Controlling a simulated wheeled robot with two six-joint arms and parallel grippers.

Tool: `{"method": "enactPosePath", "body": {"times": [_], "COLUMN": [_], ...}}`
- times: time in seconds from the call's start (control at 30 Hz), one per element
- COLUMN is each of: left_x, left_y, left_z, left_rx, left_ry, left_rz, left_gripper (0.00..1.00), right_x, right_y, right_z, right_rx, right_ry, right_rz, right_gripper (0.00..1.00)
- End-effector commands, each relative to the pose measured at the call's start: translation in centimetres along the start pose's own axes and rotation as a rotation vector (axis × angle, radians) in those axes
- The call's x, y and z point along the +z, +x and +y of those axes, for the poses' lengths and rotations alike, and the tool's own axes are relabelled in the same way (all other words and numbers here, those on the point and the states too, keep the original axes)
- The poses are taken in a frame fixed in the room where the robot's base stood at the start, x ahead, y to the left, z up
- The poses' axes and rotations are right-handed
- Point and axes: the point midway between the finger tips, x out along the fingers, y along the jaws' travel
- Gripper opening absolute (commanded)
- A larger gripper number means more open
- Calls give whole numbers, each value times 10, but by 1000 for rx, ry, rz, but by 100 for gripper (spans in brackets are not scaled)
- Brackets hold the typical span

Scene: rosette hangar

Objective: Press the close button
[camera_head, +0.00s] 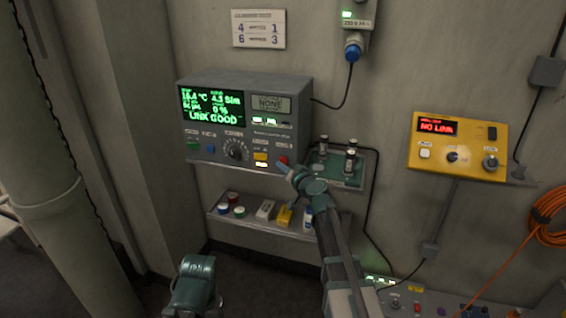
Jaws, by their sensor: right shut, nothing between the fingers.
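A grey control box (244,118) on the wall has a green screen reading "LINK GOOD". Its front has a green button (193,145), a blue button (210,148), a black dial (235,149), a yellow button (261,157) and a red button (282,160). The small labels are too blurred to tell which is the close button. My right gripper (283,168) is shut and empty, its tip just below the red button; I cannot tell whether they touch. A teal part of my left arm shows at the bottom, its fingers not visible.
Right of the box is a small green plate (325,178) with metal posts, close to my right gripper. A shelf (245,222) below holds small items. A yellow box (455,147) reading "NO LINK" and an orange cable (548,222) are at right.

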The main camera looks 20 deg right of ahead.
Motion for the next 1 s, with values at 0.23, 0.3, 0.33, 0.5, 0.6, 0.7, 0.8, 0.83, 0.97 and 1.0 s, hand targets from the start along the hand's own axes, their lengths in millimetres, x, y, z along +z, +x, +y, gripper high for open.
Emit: {"method": "enactPosePath", "body": {"times": [0.23,0.3,0.33,0.5,0.6,0.7,0.8,0.83,0.97,1.0], "left_x": [0,0,0,0,0,0,0,0,0,0], "left_y": [0,0,0,0,0,0,0,0,0,0], "left_z": [0,0,0,0,0,0,0,0,0,0], "left_rx": [0,0,0,0,0,0,0,0,0,0], "left_ry": [0,0,0,0,0,0,0,0,0,0], "left_rz": [0,0,0,0,0,0,0,0,0,0], "left_gripper": [76,76,76,76,76,76,76,76,76,76], "right_x": [0,0,0,-2,-4,-5,-4,-4,-4,-5], "right_y": [0,0,0,3,6,6,6,6,6,6], "right_z": [0,0,0,2,4,4,4,4,4,4], "right_rx": [0,0,0,0,0,0,0,0,0,0], "right_ry": [0,0,0,0,0,0,0,0,0,0], "right_rz": [0,0,0,0,0,0,0,0,0,0], "right_gripper": [0,0,0,0,0,0,0,0,0,0]}}
